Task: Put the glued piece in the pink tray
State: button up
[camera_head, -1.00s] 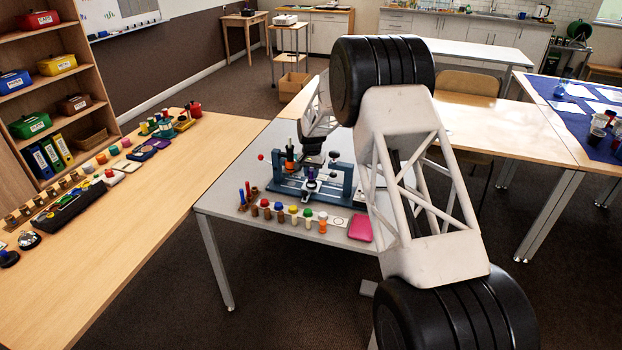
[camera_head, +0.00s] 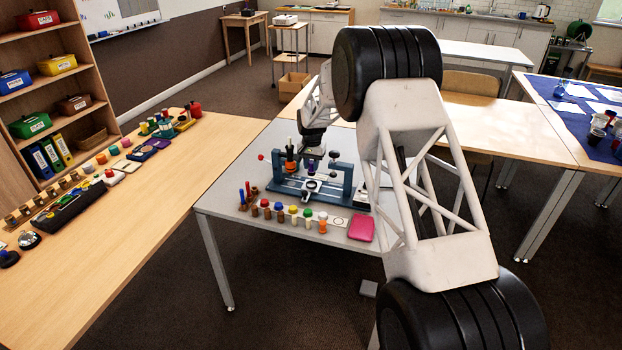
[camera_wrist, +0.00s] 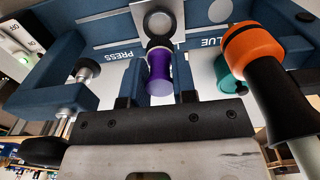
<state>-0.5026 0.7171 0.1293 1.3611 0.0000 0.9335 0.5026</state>
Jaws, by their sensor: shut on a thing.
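The pink tray (camera_head: 361,228) lies flat at the front right corner of the grey table, with nothing visible in it. In the wrist view, my gripper (camera_wrist: 160,88) is shut on a purple piece (camera_wrist: 160,72), its two fingers on either side. A dark part joins the purple piece's far end. In the head view the purple piece (camera_head: 311,166) is a small spot over the blue press frame, and my gripper (camera_head: 313,150) is only partly visible above it. The frame (camera_wrist: 110,55) carries the words PRESS and GLUE.
An orange part with a black stem (camera_wrist: 262,45) stands close on the right in the wrist view, beside a green part (camera_wrist: 228,76). The blue uprights (camera_head: 348,178) are near.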

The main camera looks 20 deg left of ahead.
jog(key=shift+r, duration=0.6)
jog(key=shift+s, duration=0.15)
jog(key=s, duration=1.8)
jog(key=shift+d, duration=0.15)
jog(key=shift+d, duration=10.45)
jog(key=shift+f, duration=3.85)
jog(key=shift+f, duration=0.1)
